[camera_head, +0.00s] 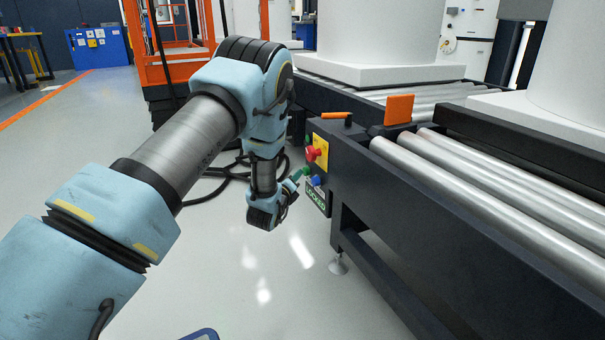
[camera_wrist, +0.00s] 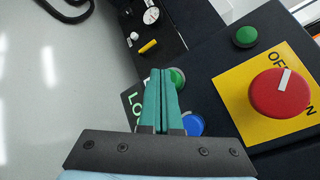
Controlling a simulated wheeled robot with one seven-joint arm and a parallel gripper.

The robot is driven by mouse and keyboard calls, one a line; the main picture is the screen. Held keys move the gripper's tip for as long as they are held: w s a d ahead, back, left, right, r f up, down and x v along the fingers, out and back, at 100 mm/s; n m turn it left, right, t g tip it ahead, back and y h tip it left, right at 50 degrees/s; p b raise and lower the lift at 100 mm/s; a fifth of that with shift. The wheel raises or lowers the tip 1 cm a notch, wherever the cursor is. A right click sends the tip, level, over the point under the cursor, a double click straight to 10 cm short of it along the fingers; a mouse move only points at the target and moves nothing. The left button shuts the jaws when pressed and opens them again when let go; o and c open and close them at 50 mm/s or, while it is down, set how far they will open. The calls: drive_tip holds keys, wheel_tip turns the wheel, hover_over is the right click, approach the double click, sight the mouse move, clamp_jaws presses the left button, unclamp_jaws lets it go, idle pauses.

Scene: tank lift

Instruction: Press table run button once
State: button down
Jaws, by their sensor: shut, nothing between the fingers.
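The control panel (camera_head: 341,165) is on the end of the roller table. It has a red rotary knob on a yellow plate, a green button (camera_wrist: 178,77), a blue button (camera_wrist: 193,124) and a second green button (camera_wrist: 245,37). No label reading "run" is legible. My gripper (camera_wrist: 161,72) has its teal fingers shut together, with nothing between them. In the wrist view the fingertips overlap the left edge of the first green button and partly hide it. I cannot tell if they touch it. In the head view my gripper (camera_head: 300,174) is at the panel's left side.
The red knob (camera_wrist: 280,92) is right of the fingers. A sign reading "LOCKED" (camera_head: 318,199) is below the buttons. A gauge (camera_wrist: 151,15) and yellow piece (camera_wrist: 148,46) lie beyond. Floor left of the table is open, with black cables.

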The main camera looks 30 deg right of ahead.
drive_tip(key=shift+w+a, duration=0.1)
drive_tip(key=shift+a, duration=0.8)
drive_tip(key=a+p, duration=0.1)
drive_tip(key=a, duration=0.5)
drive_tip(key=shift+w, duration=0.35)
idle(0.6)
